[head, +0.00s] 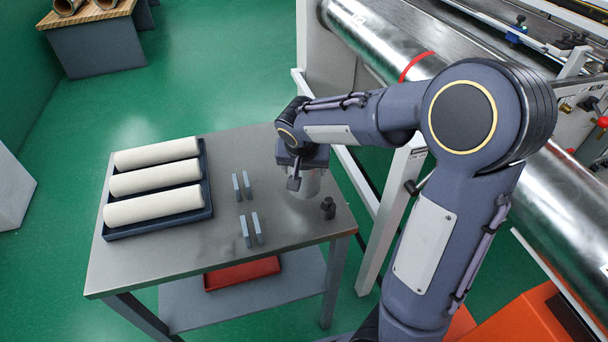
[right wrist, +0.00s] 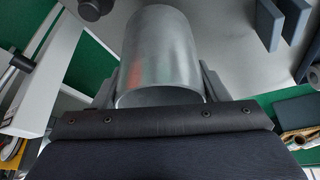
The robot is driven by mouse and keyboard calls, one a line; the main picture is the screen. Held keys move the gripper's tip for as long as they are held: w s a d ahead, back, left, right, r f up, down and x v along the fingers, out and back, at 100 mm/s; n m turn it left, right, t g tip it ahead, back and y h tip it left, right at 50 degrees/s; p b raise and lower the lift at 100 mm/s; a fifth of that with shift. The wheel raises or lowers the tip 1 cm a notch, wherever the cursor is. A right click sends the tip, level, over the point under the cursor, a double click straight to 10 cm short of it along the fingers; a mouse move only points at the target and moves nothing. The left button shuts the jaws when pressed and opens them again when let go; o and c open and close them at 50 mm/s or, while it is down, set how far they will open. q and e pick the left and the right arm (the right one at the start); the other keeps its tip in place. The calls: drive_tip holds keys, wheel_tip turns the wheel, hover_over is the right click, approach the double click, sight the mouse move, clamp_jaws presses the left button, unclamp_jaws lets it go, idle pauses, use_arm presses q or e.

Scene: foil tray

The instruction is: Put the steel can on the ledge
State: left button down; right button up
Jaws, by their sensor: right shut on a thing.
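The steel can (head: 308,184) is a plain grey cylinder at the right part of the metal table (head: 270,255), partly hidden by my right gripper (head: 296,176). In the right wrist view the can (right wrist: 160,48) stands between the two fingers of the right gripper (right wrist: 158,85), which are shut on its sides. I cannot tell whether its base touches the tabletop. I cannot make out for certain which surface is the ledge. My left gripper is not in view.
A dark tray (head: 207,205) with three white rolls lies at the table's left. Several thin grey blocks (head: 245,232) stand mid-table. A small black knob-like piece (head: 328,208) is near the can. A red tray (head: 242,273) sits on the lower shelf. A roller machine (head: 560,200) stands right.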

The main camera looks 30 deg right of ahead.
drive_tip(key=shift+w+f, duration=0.15)
drive_tip(key=shift+f, duration=1.6)
drive_tip(key=shift+f+b, duration=0.2)
drive_tip(key=shift+b, duration=0.2)
drive_tip(key=o, duration=1.1)
drive_tip(key=shift+r, duration=0.1)
drive_tip(key=shift+c, duration=0.2)
